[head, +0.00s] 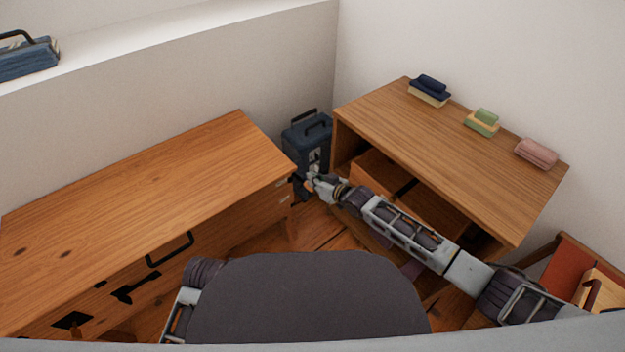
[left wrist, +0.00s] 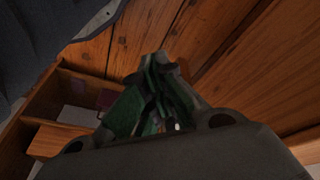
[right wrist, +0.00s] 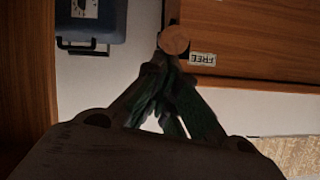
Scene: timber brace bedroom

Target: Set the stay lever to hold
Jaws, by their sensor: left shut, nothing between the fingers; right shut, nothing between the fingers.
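The stay lever shows in the right wrist view as a round copper-coloured knob (right wrist: 173,40) on a dark mount, by the wooden chest's edge. A white label reading FREE (right wrist: 202,59), upside down there, sits beside it. In the head view the wooden chest (head: 150,190) has small pale labels (head: 281,183) near its right end. My right gripper (right wrist: 160,62) is shut and empty, its tips right at the knob; I cannot tell whether they touch. It also shows in the head view (head: 308,180). My left gripper (left wrist: 155,62) is shut and empty, over the plank floor.
A blue case (head: 306,140) stands on the floor between the chest and a wooden desk (head: 450,150). The desk carries several small stacked blocks and has an open front. A reddish chair (head: 570,275) is at right. Another blue case (head: 28,60) lies on the ledge.

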